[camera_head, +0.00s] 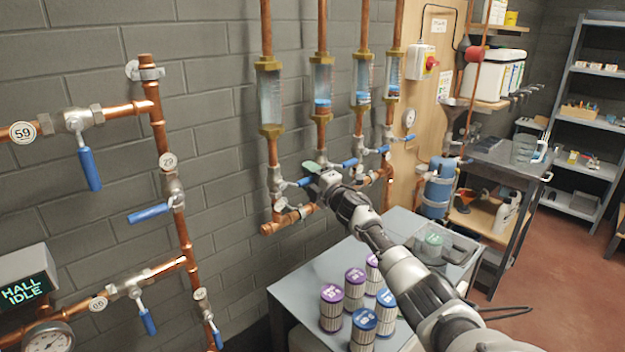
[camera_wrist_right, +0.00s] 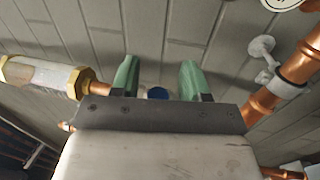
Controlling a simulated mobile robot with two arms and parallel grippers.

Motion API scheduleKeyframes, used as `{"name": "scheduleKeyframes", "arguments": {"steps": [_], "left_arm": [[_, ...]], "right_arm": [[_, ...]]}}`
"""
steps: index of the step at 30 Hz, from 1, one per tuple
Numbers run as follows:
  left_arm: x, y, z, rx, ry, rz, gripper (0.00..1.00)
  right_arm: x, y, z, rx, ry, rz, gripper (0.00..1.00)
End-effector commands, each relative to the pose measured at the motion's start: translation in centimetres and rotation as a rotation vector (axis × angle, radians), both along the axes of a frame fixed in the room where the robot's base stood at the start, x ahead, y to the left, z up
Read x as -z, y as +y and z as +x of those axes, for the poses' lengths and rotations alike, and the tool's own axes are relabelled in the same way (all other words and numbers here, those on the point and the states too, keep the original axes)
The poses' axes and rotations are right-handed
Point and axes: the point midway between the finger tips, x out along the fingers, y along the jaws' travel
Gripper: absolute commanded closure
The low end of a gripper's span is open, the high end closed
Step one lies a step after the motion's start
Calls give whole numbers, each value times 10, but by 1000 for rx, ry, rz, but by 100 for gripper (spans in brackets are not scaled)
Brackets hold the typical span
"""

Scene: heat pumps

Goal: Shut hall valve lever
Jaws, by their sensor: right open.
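Several valves with blue levers show in the head view, and none carries a readable hall label. Along the flow-meter manifold are a left blue lever (camera_head: 305,181), a middle blue lever (camera_head: 350,163) and a right blue lever (camera_head: 383,149). My right gripper (camera_head: 314,170) is at the manifold, close to the left and middle levers. In the right wrist view its green fingers (camera_wrist_right: 158,72) are apart, and a small blue end (camera_wrist_right: 157,93) shows between them, partly hidden by the gripper body. I cannot tell whether they touch it. My left gripper is out of view.
A display (camera_head: 25,290) at lower left reads "HALL IDLE". Copper pipes at left carry more blue levers (camera_head: 90,168), (camera_head: 148,212). A grey table (camera_head: 298,298) with purple and blue topped canisters (camera_head: 332,307) stands below my right arm. Red floor is free at right.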

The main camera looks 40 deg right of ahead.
Motion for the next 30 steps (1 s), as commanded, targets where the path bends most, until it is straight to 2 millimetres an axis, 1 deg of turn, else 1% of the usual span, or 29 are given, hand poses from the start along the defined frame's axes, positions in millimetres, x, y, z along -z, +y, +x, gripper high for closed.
{"name": "scheduleKeyframes", "arguments": {"steps": [5, 8, 15, 21, 25, 30], "left_arm": [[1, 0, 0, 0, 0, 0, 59], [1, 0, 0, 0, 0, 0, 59], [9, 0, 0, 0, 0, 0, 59], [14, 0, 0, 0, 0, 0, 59], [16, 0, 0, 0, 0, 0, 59], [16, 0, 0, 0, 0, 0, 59]], "right_arm": [[4, -2, -12, 2, 3, -4, 55], [7, -2, -25, 0, 3, -4, 55], [18, -6, -67, 1, 5, -3, 55], [22, -8, -93, 1, 3, 0, 55], [23, -8, -102, 1, 2, 2, 55], [22, -8, -106, 0, 1, 1, 55]]}}
